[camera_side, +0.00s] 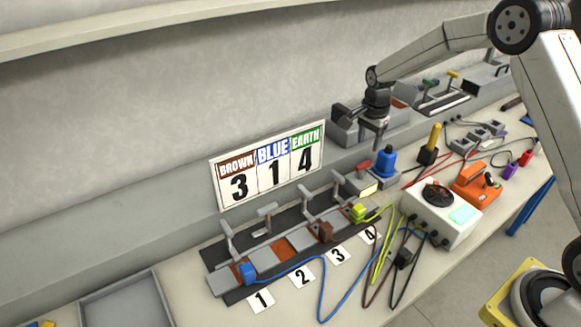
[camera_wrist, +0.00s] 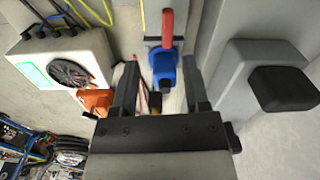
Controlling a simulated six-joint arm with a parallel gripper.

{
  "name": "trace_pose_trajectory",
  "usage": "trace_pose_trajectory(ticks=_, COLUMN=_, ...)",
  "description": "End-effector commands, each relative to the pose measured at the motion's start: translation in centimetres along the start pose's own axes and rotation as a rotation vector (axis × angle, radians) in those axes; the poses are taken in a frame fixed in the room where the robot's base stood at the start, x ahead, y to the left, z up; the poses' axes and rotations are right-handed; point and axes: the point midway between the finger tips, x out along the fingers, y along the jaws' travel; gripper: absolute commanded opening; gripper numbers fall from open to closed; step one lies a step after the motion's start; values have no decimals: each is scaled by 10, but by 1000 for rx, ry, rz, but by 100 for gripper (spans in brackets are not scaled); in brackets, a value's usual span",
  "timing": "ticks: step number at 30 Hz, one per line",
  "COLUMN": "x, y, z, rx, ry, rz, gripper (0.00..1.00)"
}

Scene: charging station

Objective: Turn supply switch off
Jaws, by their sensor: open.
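A blue switch body (camera_side: 386,161) with a red lever (camera_side: 363,167) sits on a grey base on the bench, right of the number board; it looks like the supply switch. In the wrist view the blue body (camera_wrist: 165,70) lies ahead between my fingers, with the red lever (camera_wrist: 168,28) pointing to the picture's top. My gripper (camera_side: 377,132) is above and behind the switch in the side view. In the wrist view my gripper (camera_wrist: 160,64) is open, with nothing held and a finger on each side of the blue body. Contact with the switch cannot be told.
A grey block with a black knob (camera_wrist: 285,88) stands close at right in the wrist view. A white box with a black dial (camera_side: 438,196), an orange device (camera_side: 474,185) and loose cables lie nearby. Clamps on a dark strip (camera_side: 232,297) hold coloured plugs before the board (camera_side: 268,165).

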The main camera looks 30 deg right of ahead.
Motion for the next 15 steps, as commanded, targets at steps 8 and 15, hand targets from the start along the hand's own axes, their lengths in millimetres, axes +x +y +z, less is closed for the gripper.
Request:
trace_pose_trajectory(ticks=8, x=8, y=-11, z=-12, rx=120, ry=-4, rz=17, gripper=59)
trace_pose_trajectory(ticks=15, x=11, y=-11, z=-12, rx=121, ry=-5, rz=17, gripper=59)
